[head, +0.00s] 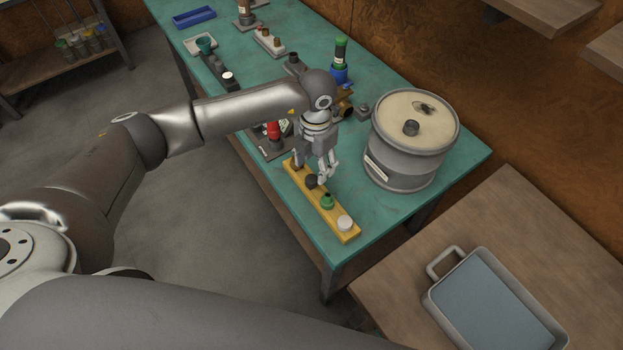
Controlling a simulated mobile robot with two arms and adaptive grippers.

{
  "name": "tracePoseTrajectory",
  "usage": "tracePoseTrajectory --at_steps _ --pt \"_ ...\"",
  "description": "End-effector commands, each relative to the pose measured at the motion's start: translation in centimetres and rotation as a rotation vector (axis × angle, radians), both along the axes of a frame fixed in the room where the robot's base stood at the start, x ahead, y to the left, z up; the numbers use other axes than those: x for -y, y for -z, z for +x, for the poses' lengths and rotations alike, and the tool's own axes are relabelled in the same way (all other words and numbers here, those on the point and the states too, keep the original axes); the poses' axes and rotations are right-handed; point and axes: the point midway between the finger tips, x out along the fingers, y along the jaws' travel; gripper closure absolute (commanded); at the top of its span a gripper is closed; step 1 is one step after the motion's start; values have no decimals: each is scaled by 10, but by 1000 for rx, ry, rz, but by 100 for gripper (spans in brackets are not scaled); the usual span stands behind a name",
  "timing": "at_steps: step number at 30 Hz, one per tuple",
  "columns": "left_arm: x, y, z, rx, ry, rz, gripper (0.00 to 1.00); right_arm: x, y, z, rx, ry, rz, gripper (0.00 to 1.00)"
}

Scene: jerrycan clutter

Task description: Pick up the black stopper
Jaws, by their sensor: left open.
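A black stopper (311,182) stands on a yellow wooden strip (350,236) near the front edge of the green table. A green stopper (327,201) and a white cap (344,222) sit in line with it on the same strip. My left gripper (318,170) is open and points down right above and beside the black stopper. I cannot tell whether its fingers touch the stopper. The far end of the strip is partly hidden behind the gripper. My right gripper is out of view.
A large grey drum (403,165) with a beige lid stands right of the gripper. A grey tray (435,300) is on the wooden table at lower right. The green tabletop (390,205) between strip and drum is clear.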

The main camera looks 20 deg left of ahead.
Motion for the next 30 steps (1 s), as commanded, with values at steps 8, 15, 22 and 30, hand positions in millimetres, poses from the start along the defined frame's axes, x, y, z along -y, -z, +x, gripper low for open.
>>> tracePoseTrajectory --at_steps 8,15,22,30 --pt "-3 21 -2 -4 -1 0 45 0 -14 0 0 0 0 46" --pt "-8 55 -2 -2 1 -2 45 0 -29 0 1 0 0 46" --pt "-9 65 -2 -1 2 -2 45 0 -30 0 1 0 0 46" --pt "-9 65 -1 0 1 -2 64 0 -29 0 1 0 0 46"
